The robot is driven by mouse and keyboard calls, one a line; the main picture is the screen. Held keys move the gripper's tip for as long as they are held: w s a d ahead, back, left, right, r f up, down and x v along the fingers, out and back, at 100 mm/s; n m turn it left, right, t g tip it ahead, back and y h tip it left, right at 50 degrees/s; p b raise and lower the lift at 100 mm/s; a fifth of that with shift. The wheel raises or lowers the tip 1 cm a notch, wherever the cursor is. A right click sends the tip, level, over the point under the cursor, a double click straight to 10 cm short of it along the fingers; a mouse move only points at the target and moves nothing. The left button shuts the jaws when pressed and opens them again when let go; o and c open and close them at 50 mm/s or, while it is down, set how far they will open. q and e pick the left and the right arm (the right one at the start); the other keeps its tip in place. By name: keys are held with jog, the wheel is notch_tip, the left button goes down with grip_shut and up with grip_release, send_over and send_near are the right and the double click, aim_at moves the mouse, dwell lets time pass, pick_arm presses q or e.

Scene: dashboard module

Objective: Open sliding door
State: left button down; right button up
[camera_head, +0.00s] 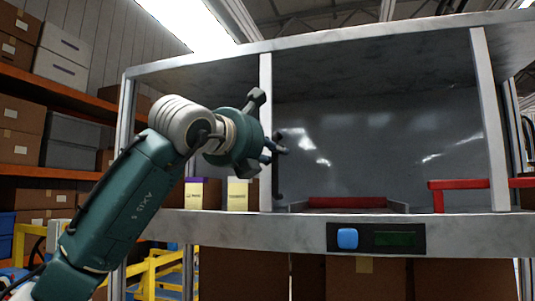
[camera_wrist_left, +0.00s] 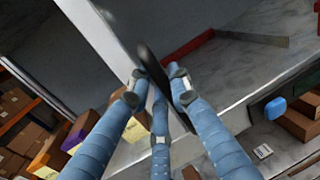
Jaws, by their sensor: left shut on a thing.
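The sliding door (camera_head: 385,145) is a glossy, see-through panel across the middle bay of a grey cabinet, with light reflections on it. Its dark upright handle (camera_head: 279,182) is near the panel's left edge, just right of the left post (camera_head: 266,110). The handle also shows in the left wrist view (camera_wrist_left: 150,65) as a black bar. My left gripper (camera_head: 277,147) is at the handle, its blue fingers closed around the bar, with fingertips on both sides in the left wrist view (camera_wrist_left: 158,86). The panel appears to span the bay to the right post. My right gripper is not visible.
A red-edged tray (camera_head: 345,203) lies inside the bay. Below is a control panel with a blue button (camera_head: 347,238). Small boxes (camera_head: 241,195) stand in the left bay. Shelves with cartons (camera_head: 20,140) are at far left.

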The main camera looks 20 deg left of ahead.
pick_arm(q)
jog(key=c, duration=1.6)
grip_release()
jog(key=shift+r, duration=0.1)
jog(key=v, duration=1.2)
jog(key=shift+a, duration=0.1)
